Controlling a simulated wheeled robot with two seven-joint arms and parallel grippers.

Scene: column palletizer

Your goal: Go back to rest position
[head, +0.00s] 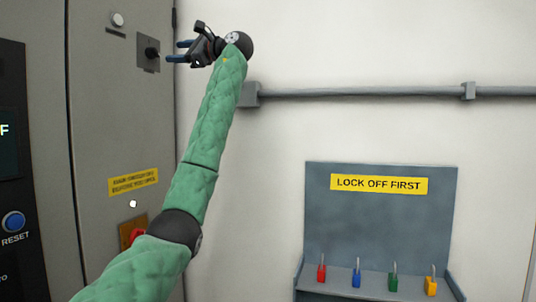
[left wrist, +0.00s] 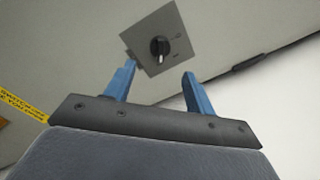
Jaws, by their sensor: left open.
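My left gripper (head: 178,51) is raised at the upper left of the head view, in front of the grey cabinet. Its blue fingers are apart with nothing between them; they also show in the left wrist view (left wrist: 155,88). A black rotary switch (head: 152,53) on a grey plate is on the cabinet, just left of the fingertips. In the left wrist view the switch (left wrist: 160,47) lies beyond the fingertips, apart from them as far as I can tell. My right gripper is in neither view.
The grey cabinet (head: 110,110) stands at left, with a blue RESET button (head: 13,222) on a dark panel. A red knob (head: 136,235) is partly behind my arm. A lock station (head: 380,215) with several coloured padlocks and a pipe (head: 360,92) are on the white wall.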

